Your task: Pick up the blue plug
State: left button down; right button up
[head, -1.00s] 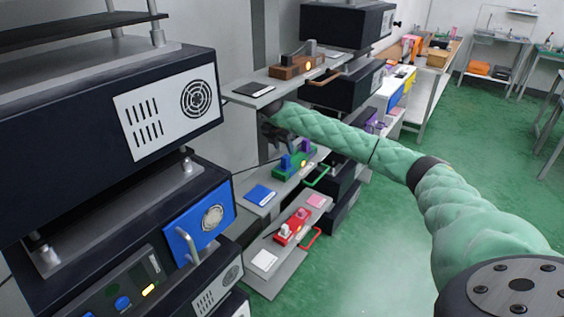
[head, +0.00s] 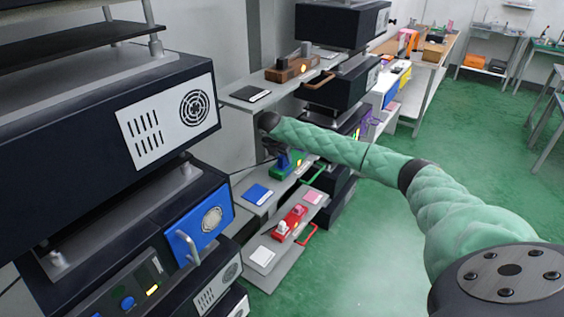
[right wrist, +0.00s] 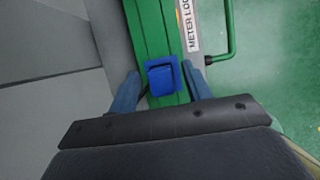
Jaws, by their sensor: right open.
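The blue plug (head: 283,163) stands on the green lever fixture (head: 293,166) on the middle shelf. In the right wrist view the blue plug (right wrist: 162,77) sits on the green bar, between and slightly ahead of my fingers. My right gripper (right wrist: 160,92) is open, with one blue finger on each side of the plug; I cannot tell whether they touch it. In the head view the right gripper (head: 275,147) is dark, small and partly hidden by my green arm, just above the plug. My left gripper is not in view.
A blue card (head: 257,194) lies left of the green fixture. A red fixture (head: 290,222) sits on the shelf below, and a brown one (head: 291,70) on the shelf above. A dark instrument rack (head: 110,110) fills the left. Green floor (head: 380,250) is open at right.

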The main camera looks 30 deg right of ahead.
jog(key=shift+f, duration=0.1)
jog(key=c, duration=0.9)
grip_shut()
